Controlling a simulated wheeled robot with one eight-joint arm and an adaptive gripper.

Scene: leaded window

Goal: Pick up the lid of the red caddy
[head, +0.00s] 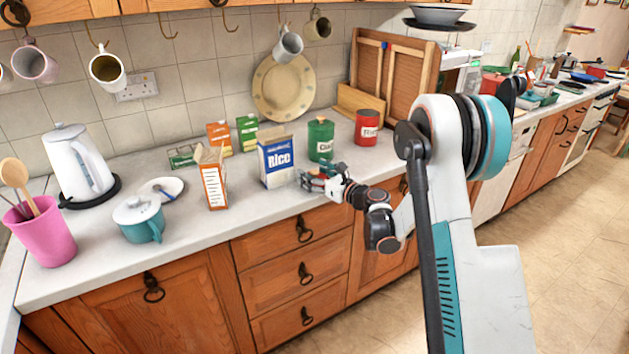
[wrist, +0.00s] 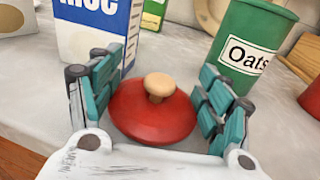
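The red lid (wrist: 152,115), a shallow dome with a pale wooden knob (wrist: 159,85), lies on the worktop in the wrist view. My gripper (wrist: 160,70) is open, with one teal finger on each side of the lid and a visible gap to both. In the head view my gripper (head: 322,172) is low over the counter in front of the green canister and largely hides the lid. The red caddy (head: 367,128), with a white label, stands at the back near the wooden boards. Part of a red canister (wrist: 312,100) shows at the wrist view's right edge.
The green Oats canister (wrist: 248,45) stands close behind the right finger. The blue and white Rice box (head: 276,160) stands close behind the left finger. An orange and white carton (head: 213,183) and a teal pot (head: 139,219) stand farther left. The counter's front edge is near.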

